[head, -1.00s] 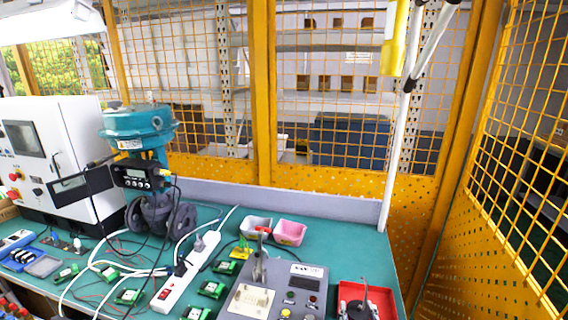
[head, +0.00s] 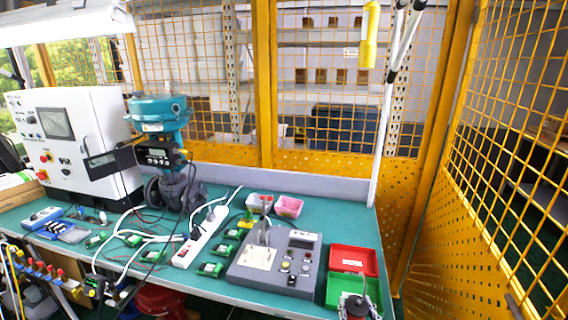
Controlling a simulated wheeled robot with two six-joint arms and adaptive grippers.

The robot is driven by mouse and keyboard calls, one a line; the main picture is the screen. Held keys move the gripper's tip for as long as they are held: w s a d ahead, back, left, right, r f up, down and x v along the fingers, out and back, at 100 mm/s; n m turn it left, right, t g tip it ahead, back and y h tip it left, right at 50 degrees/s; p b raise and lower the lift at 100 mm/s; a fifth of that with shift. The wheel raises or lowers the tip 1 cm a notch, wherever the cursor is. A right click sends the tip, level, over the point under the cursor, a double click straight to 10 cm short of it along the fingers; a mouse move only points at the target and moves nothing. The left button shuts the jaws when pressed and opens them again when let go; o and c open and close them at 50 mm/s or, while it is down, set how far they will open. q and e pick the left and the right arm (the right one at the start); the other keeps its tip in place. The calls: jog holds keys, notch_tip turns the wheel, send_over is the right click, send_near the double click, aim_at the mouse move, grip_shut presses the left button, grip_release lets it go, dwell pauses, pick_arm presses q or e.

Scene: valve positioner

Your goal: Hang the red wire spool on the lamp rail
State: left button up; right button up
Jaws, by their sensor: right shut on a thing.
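My right gripper (head: 357,307) is at the bottom edge of the head view, in front of the green bin. It is shut on a small, partly hidden thing, which I take to be the red wire spool; its outline is hard to make out. A thin upright piece shows just above the jaws. A white pole with jointed arms (head: 386,100) stands at the back right of the bench, and a yellow tube-like thing (head: 369,38) hangs near its top. I cannot tell for sure which bar is the lamp rail. My left gripper is not in view.
The green bench (head: 225,275) carries a grey control box (head: 272,262), a red bin (head: 352,260), a green bin (head: 334,290), a white power strip (head: 203,238) and a teal valve positioner (head: 158,112). A yellow mesh fence (head: 515,150) closes the right side.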

jog(key=shift+w+f, duration=0.2)
jog(key=shift+f, duration=0.25)
jog(key=shift+s+a+f, duration=0.1)
jog(key=shift+s+f, duration=0.05)
jog(key=shift+s, duration=0.5)
jog(key=shift+s+f, duration=0.35)
jog(key=shift+s, duration=0.05)
jog(key=shift+s+f, duration=0.15)
jog(key=shift+f, duration=0.1)
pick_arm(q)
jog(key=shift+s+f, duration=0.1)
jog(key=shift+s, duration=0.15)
pick_arm(e)
jog(key=shift+d, duration=0.2)
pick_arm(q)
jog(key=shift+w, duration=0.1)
pick_arm(e)
jog(key=shift+s, duration=0.1)
